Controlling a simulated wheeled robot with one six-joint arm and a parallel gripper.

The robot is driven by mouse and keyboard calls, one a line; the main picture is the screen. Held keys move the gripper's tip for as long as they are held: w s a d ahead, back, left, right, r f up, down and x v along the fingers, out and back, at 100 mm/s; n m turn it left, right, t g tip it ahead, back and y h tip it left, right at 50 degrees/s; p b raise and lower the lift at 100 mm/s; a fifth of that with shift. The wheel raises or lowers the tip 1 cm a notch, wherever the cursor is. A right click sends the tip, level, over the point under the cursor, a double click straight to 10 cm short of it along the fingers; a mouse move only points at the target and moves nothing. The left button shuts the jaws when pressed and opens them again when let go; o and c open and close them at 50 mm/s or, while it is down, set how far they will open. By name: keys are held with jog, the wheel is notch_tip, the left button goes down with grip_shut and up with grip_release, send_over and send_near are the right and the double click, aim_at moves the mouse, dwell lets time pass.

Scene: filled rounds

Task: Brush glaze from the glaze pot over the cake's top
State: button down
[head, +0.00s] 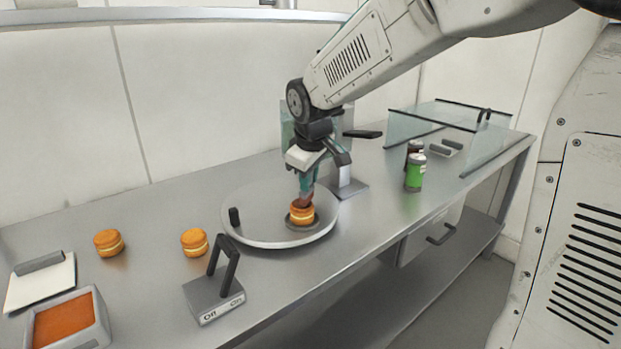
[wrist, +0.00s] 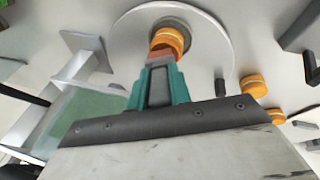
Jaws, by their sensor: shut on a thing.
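A small orange cake (head: 302,215) with a pale middle band sits on a dark disc at the centre of the round grey turntable (head: 259,236). It also shows in the wrist view (wrist: 168,41). My gripper (head: 307,184) is above the cake, its teal fingers pointing down, shut on a brush (head: 305,200). The brush's reddish-brown end is at the cake's top and seems to touch it; the wrist view shows the brush (wrist: 157,60) hiding part of the cake. The glaze pot (head: 101,322), a grey square container with orange-red glaze, stands at the front left.
Two similar cakes (head: 109,242) (head: 194,242) stand left of the turntable. A switch box (head: 214,296) marked Off and On stands in front. A white board (head: 40,284) lies far left. A green can (head: 415,174), a dark can and a glass-sided case (head: 496,150) stand right.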

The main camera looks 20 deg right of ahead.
jog(key=shift+r, duration=3.8)
jog(key=shift+s, duration=0.1)
